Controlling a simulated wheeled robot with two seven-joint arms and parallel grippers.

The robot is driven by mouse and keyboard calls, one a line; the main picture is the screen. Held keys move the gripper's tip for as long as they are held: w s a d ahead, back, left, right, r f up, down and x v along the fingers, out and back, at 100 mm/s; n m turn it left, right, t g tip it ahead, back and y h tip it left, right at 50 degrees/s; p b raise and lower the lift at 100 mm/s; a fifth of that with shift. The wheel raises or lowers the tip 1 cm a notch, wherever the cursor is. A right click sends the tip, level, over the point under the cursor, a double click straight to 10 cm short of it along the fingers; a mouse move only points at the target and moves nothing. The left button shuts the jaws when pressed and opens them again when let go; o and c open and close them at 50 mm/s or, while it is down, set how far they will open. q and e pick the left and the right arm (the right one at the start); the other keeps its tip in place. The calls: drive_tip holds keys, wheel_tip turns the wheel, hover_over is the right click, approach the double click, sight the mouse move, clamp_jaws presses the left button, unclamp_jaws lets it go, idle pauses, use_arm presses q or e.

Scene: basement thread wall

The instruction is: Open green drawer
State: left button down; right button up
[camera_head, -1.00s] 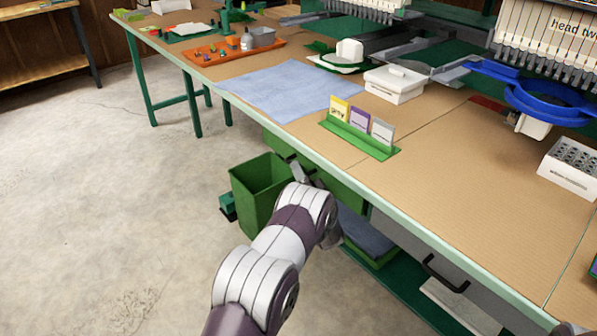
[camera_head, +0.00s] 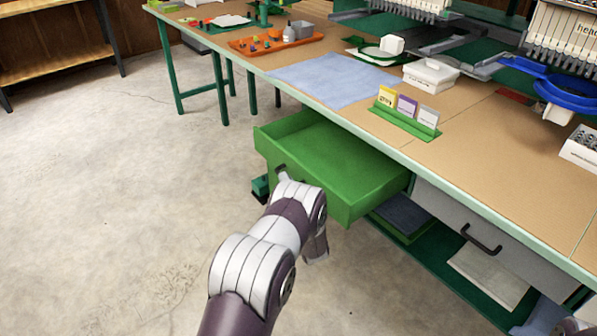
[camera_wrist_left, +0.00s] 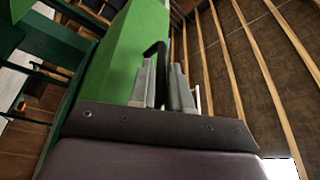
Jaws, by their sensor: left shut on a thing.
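The green drawer (camera_head: 335,160) is pulled out from under the table edge, and its empty inside shows in the head view. Its front panel faces my left arm. My left gripper (camera_head: 284,177) is at the front, mostly hidden behind my own forearm in the head view. In the left wrist view, the two grey fingers (camera_wrist_left: 165,85) are closed around the black bar handle (camera_wrist_left: 157,52), beside the green drawer front (camera_wrist_left: 125,50). My right gripper is not in view.
A grey drawer (camera_head: 470,235) with a black handle is closed to the right. The table (camera_head: 480,125) above carries a green card holder (camera_head: 405,122), a blue cloth (camera_head: 330,80) and a white box (camera_head: 430,75). The concrete floor (camera_head: 120,190) at left is clear.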

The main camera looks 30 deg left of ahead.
use_arm(q)
drive_tip(key=s, duration=0.1)
drive_tip(key=s+a+p, duration=0.1)
drive_tip(key=s, duration=0.1)
drive_tip(key=s+a+p, duration=0.1)
drive_tip(key=s, duration=0.1)
drive_tip(key=shift+s+a, duration=0.1)
drive_tip(key=shift+a, duration=0.05)
drive_tip(key=c, duration=1.2)
unclamp_jaws()
drive_tip(key=shift+o, duration=0.2)
drive_tip(key=p+v, duration=0.1)
drive_tip(key=v, duration=1.1)
drive_tip(key=shift+s+d+p, duration=0.2)
drive_tip(key=shift+d+p, duration=0.05)
drive_tip(key=shift+p, duration=0.05)
drive_tip(key=shift+f, duration=0.1)
